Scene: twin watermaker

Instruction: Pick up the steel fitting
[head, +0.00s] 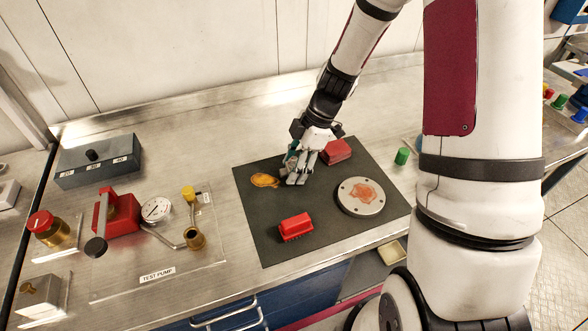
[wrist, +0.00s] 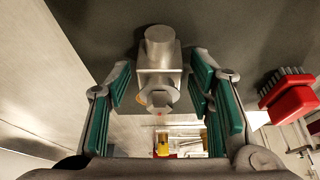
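The steel fitting (wrist: 160,58) shows in the wrist view as a grey block with a round end and a hexagonal end. It lies between the two green-padded fingers of my gripper (wrist: 160,82). The fingers are apart, with a visible gap on each side of the fitting. In the head view my gripper (head: 298,172) points down at the back middle of the dark mat (head: 262,235). There I cannot clearly tell the fitting from the grey fingers, which largely hide it.
On the mat, an orange-yellow piece (head: 264,180) is left of my gripper, a red block (head: 337,151) behind right, a round flange (head: 360,204) right, and a red brush (head: 295,227) in front. A green cap (head: 402,156) stands right of the mat. The test pump (head: 120,213) is left.

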